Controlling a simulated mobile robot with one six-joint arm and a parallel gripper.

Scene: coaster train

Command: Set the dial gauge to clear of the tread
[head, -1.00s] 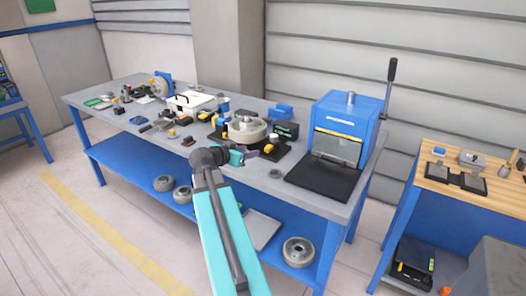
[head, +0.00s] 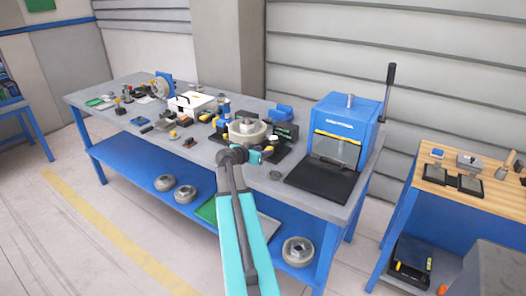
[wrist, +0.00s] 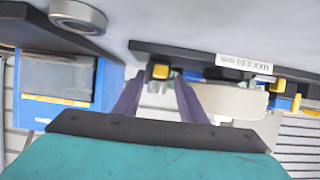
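A pale round wheel (head: 247,130) sits on a dark fixture plate (head: 262,166) on the long bench. In the wrist view, which looks upside down, the plate's edge (wrist: 190,50) carries a white label (wrist: 244,64), and the wheel (wrist: 232,101) is below it. A yellow-capped knob (wrist: 160,72) shows between my fingertips, apparently beyond them. I cannot make out the dial gauge's face or its contact with the tread. My gripper (wrist: 157,88) is open with nothing visibly held; in the head view it (head: 266,152) is at the fixture's front side.
A blue press (head: 345,120) with a black base plate and long lever stands to the right. A small grey ring (head: 275,175) lies between press and fixture. A white case (head: 190,103) and small parts crowd the bench's left. A wooden-topped bench (head: 440,178) stands far right.

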